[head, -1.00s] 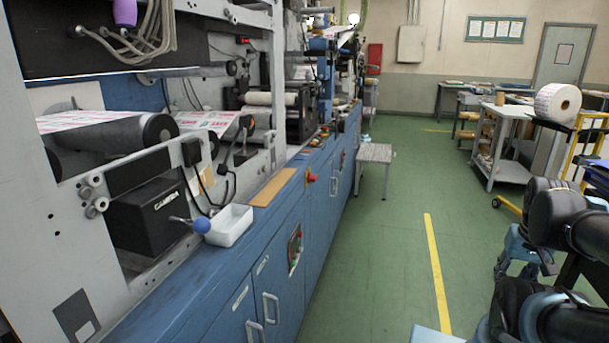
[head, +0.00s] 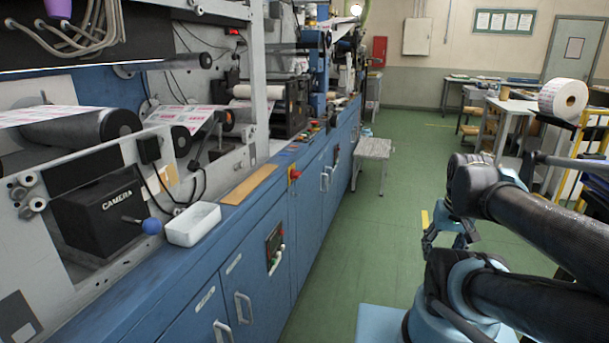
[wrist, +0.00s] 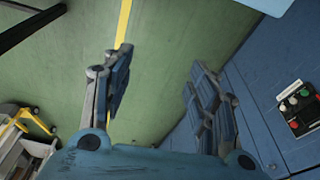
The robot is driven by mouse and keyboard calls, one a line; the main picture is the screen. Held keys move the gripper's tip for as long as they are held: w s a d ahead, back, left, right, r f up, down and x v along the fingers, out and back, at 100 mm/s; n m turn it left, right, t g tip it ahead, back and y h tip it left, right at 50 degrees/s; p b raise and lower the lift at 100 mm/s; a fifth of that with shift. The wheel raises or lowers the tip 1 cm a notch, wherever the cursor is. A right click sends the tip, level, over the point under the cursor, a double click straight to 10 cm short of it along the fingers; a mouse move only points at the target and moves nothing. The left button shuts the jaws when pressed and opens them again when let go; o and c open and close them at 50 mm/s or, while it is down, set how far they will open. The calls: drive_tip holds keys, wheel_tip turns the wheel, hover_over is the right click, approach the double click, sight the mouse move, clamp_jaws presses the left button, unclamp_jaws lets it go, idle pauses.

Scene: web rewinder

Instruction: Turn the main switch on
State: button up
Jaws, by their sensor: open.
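A red knob on a yellow plate (head: 294,174), which looks like a main switch, sits on the blue cabinet front just below the worktop edge. I cannot tell its position. A dark control panel (head: 274,245) with small coloured buttons is lower on the same front; in the wrist view a panel with red, green and white buttons (wrist: 300,105) shows at the right edge. My gripper (wrist: 160,62) is open and empty over the green floor, apart from the cabinet. In the head view it (head: 440,238) is partly hidden behind my arm.
The blue cabinet (head: 318,190) with white door handles runs along the left. The green aisle floor between is clear.

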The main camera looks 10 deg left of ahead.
drive_tip(key=w+a+r+n+y, duration=0.4)
drive_tip(key=w+a, duration=0.4)
drive_tip(key=w+a+r+n+y, duration=0.3)
drive_tip(key=w+a+r+n, duration=0.1)
drive_tip(key=w+a, duration=0.35)
drive_tip(key=n+g+y, duration=0.1)
drive_tip(key=n+y, duration=0.5)
drive_tip(key=n, duration=0.3)
approach(300, 173)
drive_tip(key=x, duration=0.8)
drive_tip(key=shift+w+f, duration=0.1)
drive_tip(key=shift+f, duration=0.05)
drive_tip(key=shift+y, duration=0.3)
drive_tip(key=c, duration=1)
